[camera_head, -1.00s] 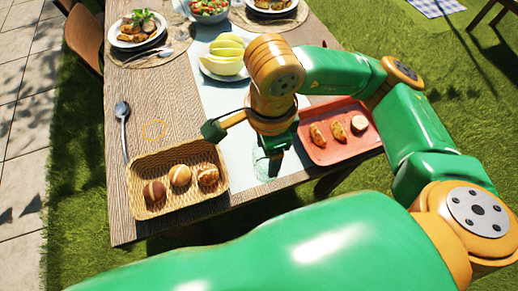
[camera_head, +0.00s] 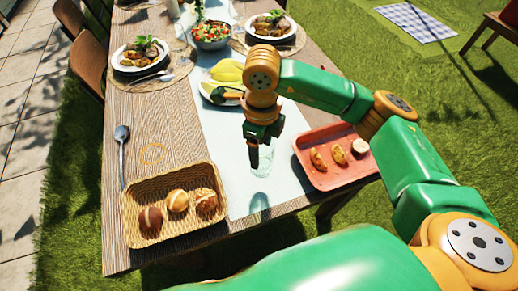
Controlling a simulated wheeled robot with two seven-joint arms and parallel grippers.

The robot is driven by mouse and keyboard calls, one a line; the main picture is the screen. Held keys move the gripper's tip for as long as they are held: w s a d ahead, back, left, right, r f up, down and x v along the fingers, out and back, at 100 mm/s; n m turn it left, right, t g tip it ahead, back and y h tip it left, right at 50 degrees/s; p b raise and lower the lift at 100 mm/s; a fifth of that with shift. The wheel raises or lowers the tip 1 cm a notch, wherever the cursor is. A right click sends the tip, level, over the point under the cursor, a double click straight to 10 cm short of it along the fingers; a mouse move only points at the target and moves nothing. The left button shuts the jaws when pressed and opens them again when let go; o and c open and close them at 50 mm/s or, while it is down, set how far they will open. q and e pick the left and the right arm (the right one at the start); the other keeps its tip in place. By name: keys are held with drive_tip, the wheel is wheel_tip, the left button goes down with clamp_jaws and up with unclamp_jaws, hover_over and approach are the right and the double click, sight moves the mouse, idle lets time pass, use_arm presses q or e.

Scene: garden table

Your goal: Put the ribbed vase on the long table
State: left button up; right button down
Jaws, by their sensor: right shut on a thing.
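The ribbed vase (camera_head: 262,165) is a small clear glass vessel, seen over the pale runner near the front end of the long table (camera_head: 150,105). My right gripper (camera_head: 261,152) reaches down from above, its dark fingers at the vase's top, and is shut on it. The vase looks upright. A darker patch shows on the runner below it; I cannot tell for sure how far its base is above the table. My left gripper is not in view.
A wicker basket of rolls (camera_head: 130,223) stands front left of the vase, and a red tray (camera_head: 330,180) with pastries stands to its right. A spoon (camera_head: 122,150) lies at the left edge. Behind are a fruit plate (camera_head: 208,96), a salad bowl (camera_head: 211,38) and plated meals.

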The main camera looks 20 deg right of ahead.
drive_tip(key=w+f, duration=0.3)
drive_tip(key=shift+d+f, duration=0.2)
drive_tip(key=shift+f, duration=0.05)
wheel_tip(320, 180, down, 3)
drive_tip(key=shift+s+r+p, duration=0.1)
drive_tip(key=shift+r+p, duration=0.05)
drive_tip(key=shift+p, duration=0.15)
drive_tip(key=shift+f, duration=0.3)
unclamp_jaws()
wheel_tip(320, 180, up, 12)
drive_tip(key=shift+r+b, duration=0.2)
drive_tip(key=shift+b, duration=0.5)
